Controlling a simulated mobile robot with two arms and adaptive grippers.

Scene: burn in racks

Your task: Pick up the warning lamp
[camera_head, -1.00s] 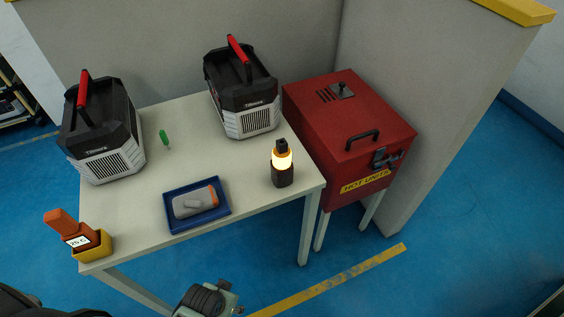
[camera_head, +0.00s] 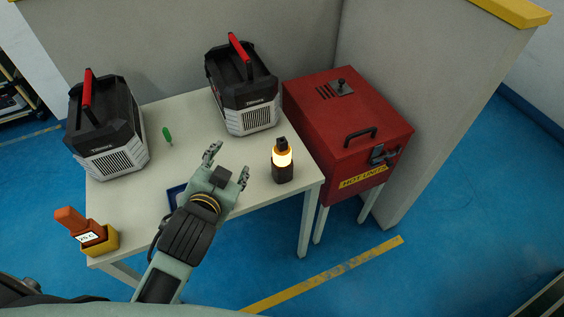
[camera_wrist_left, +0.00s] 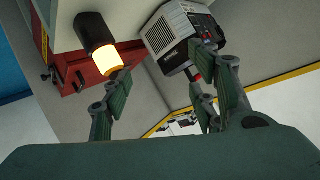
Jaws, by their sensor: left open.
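The warning lamp (camera_head: 282,161) stands upright near the right edge of the table, with a black base, a glowing yellow-orange band and a dark cap. My left gripper (camera_head: 227,164) is over the table to the left of the lamp, apart from it, with its fingers spread and empty. In the left wrist view the lamp (camera_wrist_left: 98,42) shows at the upper left, beyond the open fingers (camera_wrist_left: 160,105). My right gripper is not in view.
Two black-and-grey units with red handles (camera_head: 105,128) (camera_head: 242,90) stand at the table's back. A red box (camera_head: 345,125) stands right of the table. A blue tray (camera_head: 174,194) is mostly hidden by my arm. An orange device in a yellow holder (camera_head: 100,242) sits front left.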

